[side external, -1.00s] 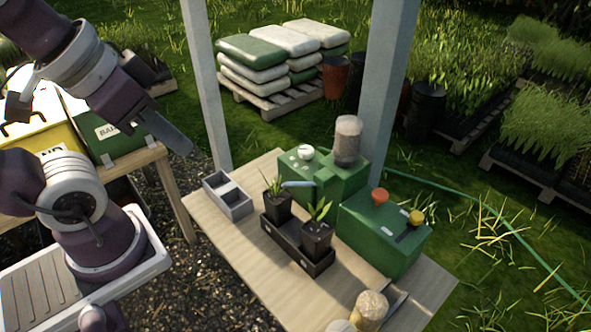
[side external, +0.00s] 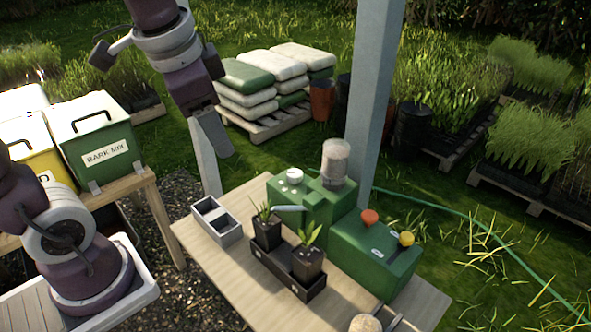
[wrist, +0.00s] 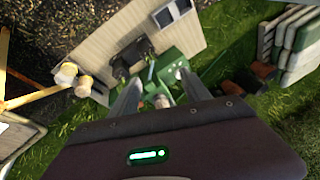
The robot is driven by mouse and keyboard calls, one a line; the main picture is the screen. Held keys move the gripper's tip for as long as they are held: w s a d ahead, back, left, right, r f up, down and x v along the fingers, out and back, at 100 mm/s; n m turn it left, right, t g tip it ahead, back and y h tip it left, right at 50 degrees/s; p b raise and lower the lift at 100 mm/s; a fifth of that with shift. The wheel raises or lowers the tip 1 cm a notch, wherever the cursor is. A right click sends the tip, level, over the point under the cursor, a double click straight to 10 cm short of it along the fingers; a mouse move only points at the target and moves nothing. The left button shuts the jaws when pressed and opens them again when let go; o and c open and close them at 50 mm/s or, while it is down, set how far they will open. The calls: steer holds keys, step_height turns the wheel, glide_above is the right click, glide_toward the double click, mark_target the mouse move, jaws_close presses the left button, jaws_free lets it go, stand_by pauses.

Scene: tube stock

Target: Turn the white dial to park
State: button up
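The white dial (side external: 295,175) sits on top of the green machine (side external: 330,212), left of its clear hopper (side external: 336,160). Its pointer setting is too small to read. My gripper (side external: 222,143) is in the air to the upper left of the dial, apart from it, fingers pointing down. In the wrist view my gripper (wrist: 160,92) has its two fingers spread with nothing held between them. The machine (wrist: 170,58) shows beyond the fingers, with a small pale knob, likely the dial (wrist: 180,73), by the right finger.
A green box (side external: 365,253) with an orange knob (side external: 369,217) and a yellow knob (side external: 406,238) stands right of the machine. Potted plants in a black tray (side external: 283,272) stand in front. A grey two-compartment tray (side external: 217,221) is left. A post (side external: 371,95) rises behind.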

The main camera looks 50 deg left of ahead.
steer(key=w+f+m+g, duration=0.1)
steer(key=w+f+m, duration=0.1)
steer(key=w, duration=0.4)
steer(key=m+g+h, duration=0.1)
steer(key=m+g, duration=0.2)
steer(key=m, duration=0.2)
glide_above(296, 173)
step_height(296, 173, down, 13)
steer(key=shift+s+r, duration=0.1)
steer(key=shift+r, duration=0.05)
step_height(296, 173, down, 7)
steer(key=shift+f, duration=0.2)
steer(key=shift+c, duration=0.5)
jaws_close()
